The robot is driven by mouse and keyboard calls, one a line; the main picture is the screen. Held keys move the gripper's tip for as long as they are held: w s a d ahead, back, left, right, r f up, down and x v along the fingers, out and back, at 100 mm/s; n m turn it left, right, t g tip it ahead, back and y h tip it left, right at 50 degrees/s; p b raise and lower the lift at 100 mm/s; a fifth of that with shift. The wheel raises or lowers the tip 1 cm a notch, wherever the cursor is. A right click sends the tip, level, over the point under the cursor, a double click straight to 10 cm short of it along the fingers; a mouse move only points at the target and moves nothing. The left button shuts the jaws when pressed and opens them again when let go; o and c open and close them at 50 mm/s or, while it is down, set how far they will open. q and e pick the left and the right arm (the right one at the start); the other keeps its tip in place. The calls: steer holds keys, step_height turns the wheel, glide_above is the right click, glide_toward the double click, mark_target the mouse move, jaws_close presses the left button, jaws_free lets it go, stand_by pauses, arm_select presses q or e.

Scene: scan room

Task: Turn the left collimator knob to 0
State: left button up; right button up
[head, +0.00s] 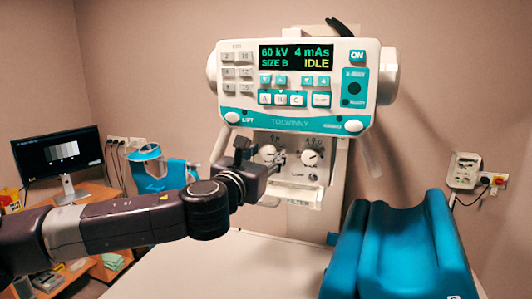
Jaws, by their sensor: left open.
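The white left collimator knob (268,151) sits on the panel below the X-ray unit's console, and part of it is hidden behind my gripper. The right collimator knob (311,157) beside it is in plain view. My left gripper (262,160) is open at the left knob, with its fingers close around or in front of it. I cannot tell whether they touch it. The setting of the left knob is too small to read. My right gripper is out of view.
The X-ray console (293,85) hangs above the knobs, its display reading 60 kV, 4 mAs, SIZE B, IDLE. A blue padded support (395,250) stands on the pale table (230,268) at right. A monitor (58,152) stands on a desk at left.

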arm_select(q)
steer(key=c, duration=1.2)
steer(key=shift+o, duration=0.2)
